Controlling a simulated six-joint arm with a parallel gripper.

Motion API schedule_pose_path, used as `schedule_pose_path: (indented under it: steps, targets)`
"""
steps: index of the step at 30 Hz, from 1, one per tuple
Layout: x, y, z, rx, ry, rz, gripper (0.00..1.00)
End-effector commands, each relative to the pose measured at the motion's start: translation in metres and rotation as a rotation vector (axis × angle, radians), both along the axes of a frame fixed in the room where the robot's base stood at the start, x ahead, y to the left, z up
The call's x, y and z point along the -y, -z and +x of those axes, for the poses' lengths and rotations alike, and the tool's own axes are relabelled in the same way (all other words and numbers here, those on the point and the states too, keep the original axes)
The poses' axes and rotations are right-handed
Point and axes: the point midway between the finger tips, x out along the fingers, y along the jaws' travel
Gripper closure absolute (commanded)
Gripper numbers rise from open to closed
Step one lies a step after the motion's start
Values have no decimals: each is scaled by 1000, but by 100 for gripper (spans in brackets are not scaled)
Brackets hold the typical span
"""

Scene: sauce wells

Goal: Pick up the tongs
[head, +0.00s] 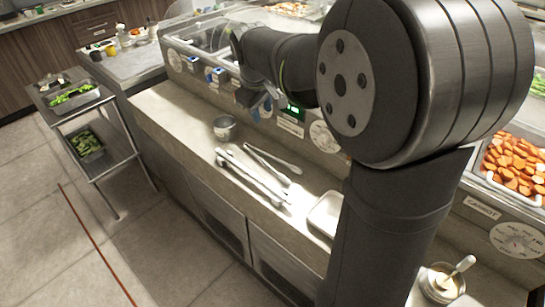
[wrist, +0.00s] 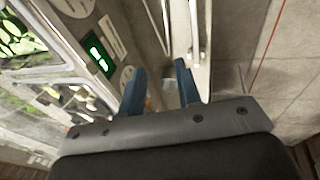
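Long metal tongs (head: 250,175) lie on the pale counter in the head view. A second slender metal utensil (head: 273,158), perhaps another pair of tongs, lies beside them at an angle. My gripper (head: 264,103) is above the back of the counter, near the well front, apart from the tongs. In the wrist view my gripper (wrist: 160,72) has its two blue fingers spread, with nothing held between them. A long metal piece (wrist: 200,40) shows beyond the right finger, and thinner bars (wrist: 155,22) show beyond the gap. I cannot tell which utensil each belongs to.
A small metal cup (head: 224,128) stands left of the tongs and a pale tray (head: 326,214) to their right. The well front with a green display (head: 293,112) runs behind the counter (head: 178,118). A cup with a utensil (head: 442,283) stands at lower right.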

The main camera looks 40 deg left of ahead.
Motion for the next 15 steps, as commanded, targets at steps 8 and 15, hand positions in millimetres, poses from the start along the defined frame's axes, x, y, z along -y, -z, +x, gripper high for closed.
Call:
schedule_pose_path:
  steps: [8, 15]
  targets:
    - [-20, 65, 77, -186, 16, -42, 69]
    - [-24, 94, 108, -267, 11, -36, 69]
